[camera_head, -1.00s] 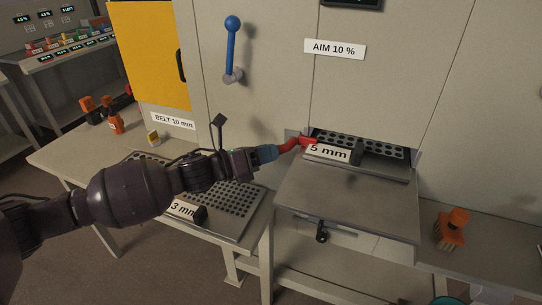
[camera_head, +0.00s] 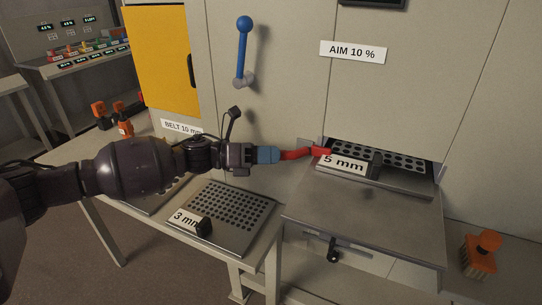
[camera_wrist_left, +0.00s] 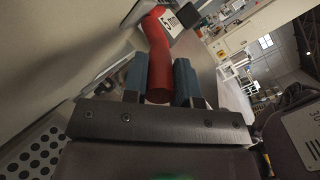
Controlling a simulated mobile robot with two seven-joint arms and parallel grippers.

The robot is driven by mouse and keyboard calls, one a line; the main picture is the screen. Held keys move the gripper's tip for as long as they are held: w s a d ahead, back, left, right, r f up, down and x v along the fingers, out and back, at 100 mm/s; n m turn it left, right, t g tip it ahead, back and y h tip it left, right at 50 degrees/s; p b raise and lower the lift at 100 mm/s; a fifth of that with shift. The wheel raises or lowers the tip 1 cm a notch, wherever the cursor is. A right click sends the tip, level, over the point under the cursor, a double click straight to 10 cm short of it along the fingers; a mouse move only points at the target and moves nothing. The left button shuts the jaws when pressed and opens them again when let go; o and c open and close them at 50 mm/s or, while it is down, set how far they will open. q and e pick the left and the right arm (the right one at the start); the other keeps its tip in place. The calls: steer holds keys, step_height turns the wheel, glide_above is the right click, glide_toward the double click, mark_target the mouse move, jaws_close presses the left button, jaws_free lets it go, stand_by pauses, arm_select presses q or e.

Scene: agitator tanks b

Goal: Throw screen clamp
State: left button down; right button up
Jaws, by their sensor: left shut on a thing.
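The red screen clamp handle (camera_head: 302,153) sits at the left edge of the machine's slot, beside the screen labelled 5 mm (camera_head: 345,164). My left gripper (camera_head: 278,154) is shut on the handle's near end. In the left wrist view, the red handle (camera_wrist_left: 159,65) runs up between the two blue fingers (camera_wrist_left: 160,80) and bends toward the white label at the top. The 5 mm screen lies in the slot, with its holes partly visible behind the label. The clamp's pivot is not clearly visible. My right gripper is out of view.
A grey shelf (camera_head: 365,220) juts out below the slot. A perforated screen labelled 3 mm (camera_head: 235,225) lies on the left bench. A blue lever (camera_head: 243,45) is on the machine front above my arm. An orange-handled brush (camera_head: 480,255) stands at right.

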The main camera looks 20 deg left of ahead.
arm_select(q)
steer(key=c, duration=0.9)
jaws_free()
steer(key=v, duration=1)
steer(key=shift+s+a, duration=0.15)
steer(key=shift+a, duration=0.2)
